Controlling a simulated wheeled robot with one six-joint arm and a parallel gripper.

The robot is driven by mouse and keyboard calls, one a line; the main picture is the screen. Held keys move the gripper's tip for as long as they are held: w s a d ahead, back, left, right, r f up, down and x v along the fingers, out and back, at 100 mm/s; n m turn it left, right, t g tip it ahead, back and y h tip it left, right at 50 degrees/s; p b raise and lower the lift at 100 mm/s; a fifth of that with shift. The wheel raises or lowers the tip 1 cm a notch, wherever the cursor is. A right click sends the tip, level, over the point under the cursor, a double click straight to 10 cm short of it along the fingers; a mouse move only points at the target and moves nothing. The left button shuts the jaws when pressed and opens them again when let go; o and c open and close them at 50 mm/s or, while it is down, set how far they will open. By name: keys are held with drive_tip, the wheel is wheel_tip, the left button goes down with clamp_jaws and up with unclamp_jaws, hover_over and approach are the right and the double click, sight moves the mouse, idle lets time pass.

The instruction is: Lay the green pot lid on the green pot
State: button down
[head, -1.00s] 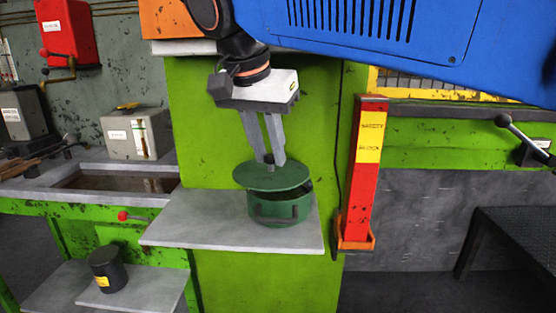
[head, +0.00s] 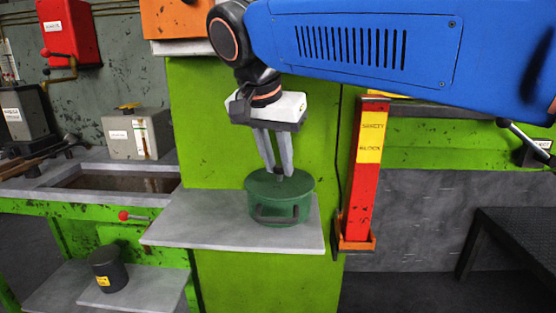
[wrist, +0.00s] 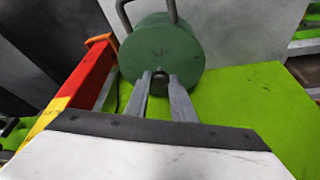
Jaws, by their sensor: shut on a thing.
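The green pot (head: 281,212) stands on a grey shelf (head: 195,220), with a dark handle on its near side. The green pot lid (head: 295,187) lies over the pot's mouth and looks level, with no clear gap visible in the head view. My gripper (head: 279,176) is above the lid, pointing down, its fingers shut on the lid's dark knob. In the wrist view the lid (wrist: 161,55) covers the pot's opening, and the fingers (wrist: 160,80) close around the knob. Whether the lid rests fully on the rim all around is hidden.
A red and yellow safety block (head: 360,180) stands upright just right of the shelf. A green panel (head: 205,120) rises behind the pot. The shelf's left part is clear. A dark canister (head: 108,272) stands on a lower shelf at left.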

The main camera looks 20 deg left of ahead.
drive_tip(key=shift+f, duration=0.15)
drive_tip(key=c, duration=1.5)
unclamp_jaws()
drive_tip(key=v, duration=1.2)
drive_tip(key=shift+s, duration=0.15)
